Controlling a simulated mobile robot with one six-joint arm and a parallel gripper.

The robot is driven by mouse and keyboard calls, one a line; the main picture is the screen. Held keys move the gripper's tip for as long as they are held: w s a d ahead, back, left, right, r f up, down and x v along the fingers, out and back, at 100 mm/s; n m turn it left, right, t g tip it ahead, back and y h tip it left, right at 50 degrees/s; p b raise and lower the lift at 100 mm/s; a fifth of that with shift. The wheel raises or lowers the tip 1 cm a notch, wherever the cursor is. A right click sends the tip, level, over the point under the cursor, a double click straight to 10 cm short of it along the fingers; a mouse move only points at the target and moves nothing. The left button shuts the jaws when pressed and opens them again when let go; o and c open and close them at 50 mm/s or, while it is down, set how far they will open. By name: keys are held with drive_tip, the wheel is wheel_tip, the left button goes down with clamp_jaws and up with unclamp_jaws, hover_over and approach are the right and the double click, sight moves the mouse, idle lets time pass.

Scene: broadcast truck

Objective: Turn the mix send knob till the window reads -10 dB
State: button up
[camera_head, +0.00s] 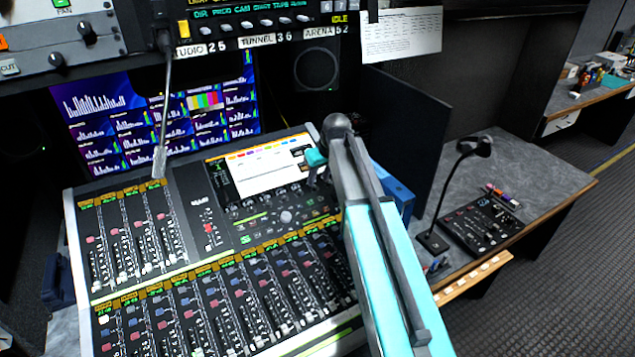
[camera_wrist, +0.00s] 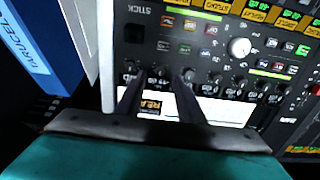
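The mixing console (camera_head: 185,215) fills the lower left of the head view, with a lit screen (camera_head: 262,165) in its upper right part. A row of small dark knobs (camera_wrist: 160,72) runs along the screen's edge in the wrist view. My gripper (camera_wrist: 158,82) reaches over the screen towards this row, fingers apart, tips at the knobs. One small knob appears between the fingertips; I cannot tell whether they touch it. In the head view my gripper (camera_head: 314,168) is over the screen's right end. Which knob is the mix send, and the dB reading, cannot be read.
A larger pale knob (camera_wrist: 240,47) sits beyond the row. Faders and coloured buttons crowd the console. A blue box (camera_wrist: 22,50) stands close beside it. A gooseneck microphone (camera_head: 470,150) and a small control panel (camera_head: 482,222) are on the right desk.

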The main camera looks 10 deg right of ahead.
sight(316, 186)
drive_tip(key=shift+p+x, duration=0.65)
drive_tip(key=shift+x, duration=1.8)
clamp_jaws()
